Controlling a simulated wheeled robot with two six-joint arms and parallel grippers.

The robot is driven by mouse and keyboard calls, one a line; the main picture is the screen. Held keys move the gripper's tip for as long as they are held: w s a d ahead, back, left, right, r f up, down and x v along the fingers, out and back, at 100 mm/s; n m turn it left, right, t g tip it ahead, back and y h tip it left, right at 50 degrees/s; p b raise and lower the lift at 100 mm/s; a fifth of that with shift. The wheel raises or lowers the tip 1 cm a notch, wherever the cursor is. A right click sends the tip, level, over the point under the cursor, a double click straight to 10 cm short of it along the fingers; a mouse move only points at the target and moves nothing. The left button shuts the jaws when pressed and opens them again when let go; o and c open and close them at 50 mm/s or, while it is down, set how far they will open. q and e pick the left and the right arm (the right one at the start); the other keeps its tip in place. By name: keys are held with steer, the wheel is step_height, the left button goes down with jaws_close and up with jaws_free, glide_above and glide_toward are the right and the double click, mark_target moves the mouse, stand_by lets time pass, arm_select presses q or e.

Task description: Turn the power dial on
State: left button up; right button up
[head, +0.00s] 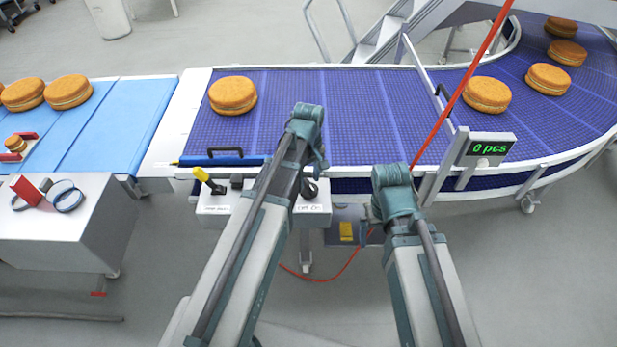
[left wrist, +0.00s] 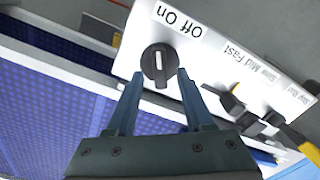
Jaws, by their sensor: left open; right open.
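The power dial (left wrist: 159,65) is a round black knob with a white mark on a white panel marked Off and On. Its mark points up in the left wrist view, roughly toward the lettering; I cannot tell which word it meets. In the head view the dial (head: 311,190) is partly hidden by my left arm. My left gripper (left wrist: 160,74) is open, its fingertips on either side of the dial with gaps. It also shows in the head view (head: 318,172). My right gripper (head: 368,216) is open and empty, right of the control box, partly hidden by its arm.
The control box (head: 262,214) also carries a yellow-handled lever (head: 208,181) and a black lever. A blue-belt conveyor (head: 340,110) with filled rounds runs behind it. A counter display (head: 490,148) reads 0 pcs. A red cable hangs beside my right arm.

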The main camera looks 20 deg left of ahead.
mark_target(309, 185)
arm_select(q)
step_height(309, 185, up, 12)
steer(key=p, duration=1.1)
steer(key=shift+r, duration=0.15)
steer(key=s+d+f+m+b, duration=0.3)
steer(key=s+d+f+m, duration=0.1)
steer(key=s+d+m, duration=0.1)
steer(key=s+d+f+m+y+b, duration=0.1)
steer(key=s+d+f+m+b, duration=0.3)
steer(key=s+m, duration=0.4)
steer(key=shift+s+d+b, duration=0.3)
steer(key=shift+s+d, duration=0.3)
steer(key=shift+d, duration=0.25)
